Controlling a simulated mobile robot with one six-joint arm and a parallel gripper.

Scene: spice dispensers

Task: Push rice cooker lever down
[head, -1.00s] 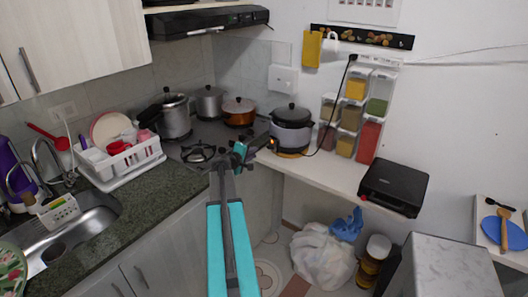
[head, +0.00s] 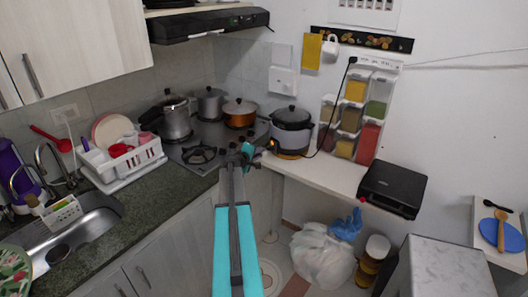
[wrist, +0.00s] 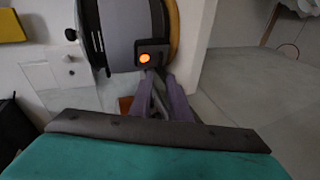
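The rice cooker (head: 291,137) is grey with a dark lid and stands upright on the white counter. Its dark control panel with a glowing orange light (head: 273,145) faces my gripper. The wrist view shows the cooker body (wrist: 123,35) sideways, with the panel and light (wrist: 145,58) close ahead. My gripper (head: 258,150) is just left of the panel in the head view. In the wrist view its purple fingers (wrist: 152,78) converge at the panel's lower edge, tips together and apparently empty. The lever itself is not distinct, and I cannot tell whether the tips touch it.
A stove (head: 205,150) with several pots is left of the cooker. Clear spice dispensers (head: 353,115) hang on the wall to the right. A black appliance (head: 393,188) sits on the white counter (head: 330,172), with bare counter between it and the cooker. A cord runs up the wall.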

